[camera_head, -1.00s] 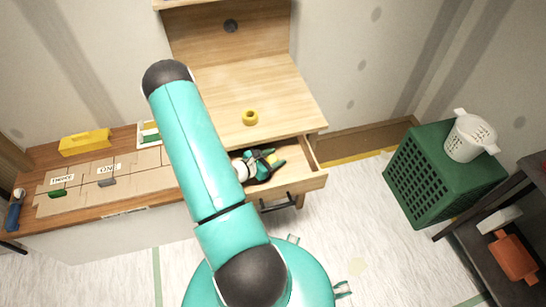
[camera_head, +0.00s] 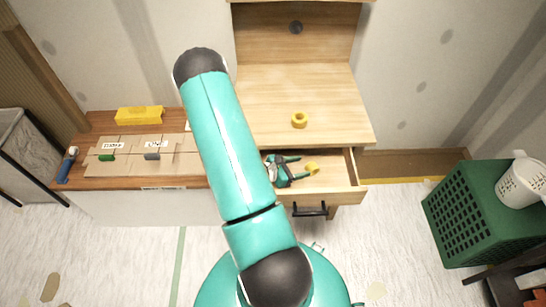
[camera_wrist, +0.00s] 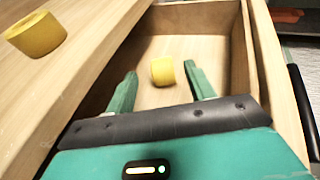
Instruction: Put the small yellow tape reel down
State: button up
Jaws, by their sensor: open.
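The small yellow tape reel (camera_head: 312,168) lies inside the open wooden drawer (camera_head: 345,170). In the wrist view the small reel (camera_wrist: 163,71) rests on the drawer's bare floor. My gripper (camera_head: 299,168) reaches over the drawer with its green fingers spread. In the wrist view my gripper (camera_wrist: 160,82) is open and empty, one finger on each side of the reel's line, with gaps between fingers and reel. A second, larger-looking yellow reel (camera_head: 300,120) stands on the desktop above the drawer; it also shows in the wrist view (camera_wrist: 37,34).
The desktop (camera_head: 270,95) is otherwise bare. A workbench (camera_head: 130,180) at the left carries a yellow box (camera_head: 140,115) and labelled cardboard. A green crate (camera_head: 475,210) with a white basket (camera_head: 522,183) stands at the right. The drawer's handle (camera_head: 310,208) faces the floor.

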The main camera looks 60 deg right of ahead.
jog(key=shift+r, duration=0.1)
jog(key=shift+w+a+r, duration=0.1)
jog(key=shift+w+r, duration=0.2)
jog(key=w+a+r+m+t+y, duration=0.1)
jog(key=w+a+r+m, duration=0.3)
jog(key=r, duration=0.3)
jog(key=w+a+r+m+t+y, duration=0.1)
jog(key=w+a+r+m+y, duration=0.1)
jog(key=w+a+r, duration=0.3)
jog(key=w+a+r+m+t+y, duration=0.1)
jog(key=w+a+r+m, duration=0.15)
jog(key=a+r, duration=0.4)
jog(key=w+a+r+m+t+y, duration=0.1)
jog(key=a+r+t+y, duration=0.2)
jog(key=a+r, duration=0.6)
jog(key=w+a+r+m+t+y, duration=0.1)
jog(key=a+r+t+y, duration=0.3)
jog(key=a, duration=1.2)
notch_tip(320, 180, up, 7)
jog(key=t, duration=0.4)
jog(key=shift+a+f+y, duration=0.2)
jog(key=shift+y, duration=0.1)
jog(key=shift+s+d, duration=0.1)
jog(key=shift+d, duration=0.05)
